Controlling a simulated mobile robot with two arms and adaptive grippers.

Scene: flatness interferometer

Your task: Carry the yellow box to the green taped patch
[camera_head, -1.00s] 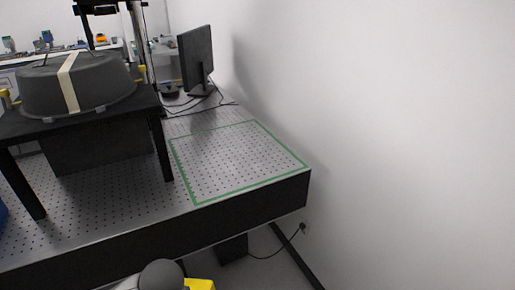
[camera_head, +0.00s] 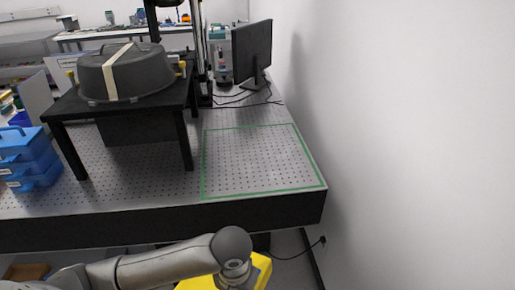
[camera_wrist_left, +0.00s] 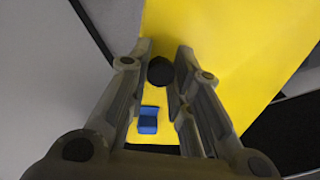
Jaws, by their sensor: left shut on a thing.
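The yellow box (camera_head: 262,268) shows at the bottom edge of the head view, in front of the table and partly hidden by my left arm. In the left wrist view the yellow box (camera_wrist_left: 230,40) fills much of the picture, with a blue part (camera_wrist_left: 148,120) and a dark round part between the fingers. My left gripper (camera_wrist_left: 164,50) is shut on the box; the exact grip point is unclear. The green taped patch (camera_head: 322,172) is an empty outlined square on the perforated table top, beyond the box. My right gripper is not in view.
A black stand (camera_head: 185,130) bearing a dark grey dome (camera_head: 140,75) is left of the patch. A monitor (camera_head: 252,50) and cables stand behind it. Blue cases (camera_head: 30,160) sit at the far left. A white wall (camera_head: 420,130) closes the right side.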

